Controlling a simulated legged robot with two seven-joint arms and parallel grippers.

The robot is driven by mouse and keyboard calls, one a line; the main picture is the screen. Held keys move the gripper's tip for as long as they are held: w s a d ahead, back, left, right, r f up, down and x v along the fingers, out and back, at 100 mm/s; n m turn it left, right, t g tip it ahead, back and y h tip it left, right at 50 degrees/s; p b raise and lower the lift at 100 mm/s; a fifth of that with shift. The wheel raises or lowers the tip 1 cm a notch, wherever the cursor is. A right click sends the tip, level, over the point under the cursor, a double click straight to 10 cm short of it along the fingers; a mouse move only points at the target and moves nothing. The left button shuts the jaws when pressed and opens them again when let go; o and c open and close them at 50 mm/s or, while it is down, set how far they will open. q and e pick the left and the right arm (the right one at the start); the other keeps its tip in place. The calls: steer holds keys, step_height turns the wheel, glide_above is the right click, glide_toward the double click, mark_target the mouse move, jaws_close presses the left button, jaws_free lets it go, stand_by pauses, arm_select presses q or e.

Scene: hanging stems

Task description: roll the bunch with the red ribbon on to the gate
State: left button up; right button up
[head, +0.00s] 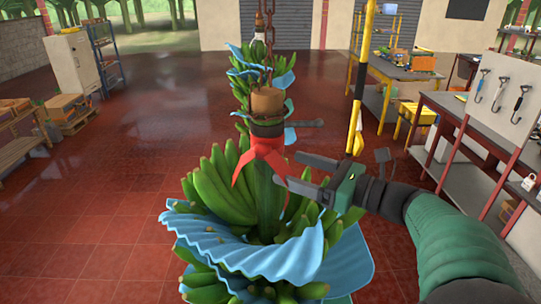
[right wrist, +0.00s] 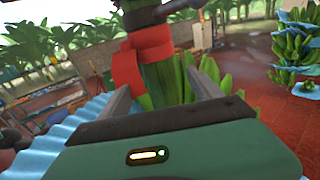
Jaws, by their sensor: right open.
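The bunch with the red ribbon (head: 262,160) hangs upright on a chain (head: 268,45) in the middle of the head view, green bananas above wavy blue sheets (head: 250,255). My right gripper (head: 290,171) is open just right of its stem, below the ribbon knot. In the right wrist view the stem and red ribbon (right wrist: 142,66) show ahead between the two fingers; contact cannot be told. A yellow and black post (head: 361,80) stands at the right; whether it is the gate is unclear. My left gripper is not recognisable in either view.
Another bunch with blue sheets (head: 240,80) hangs behind; a bunch also shows in the right wrist view (right wrist: 293,45). Workbenches (head: 468,112) line the right.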

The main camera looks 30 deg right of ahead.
mark_target(279, 164)
steer(key=x, duration=0.7)
steer(key=shift+s+p, duration=0.1)
steer(key=shift+p, duration=0.25)
steer(key=shift+a, duration=0.25)
steer(key=shift+s+r, duration=0.1)
steer(key=shift+d, duration=0.15)
steer(key=shift+c, duration=0.5)
steer(key=shift+w+d, duration=0.1)
steer(key=shift+w, duration=0.15)
steer(key=c, duration=1)
jaws_close()
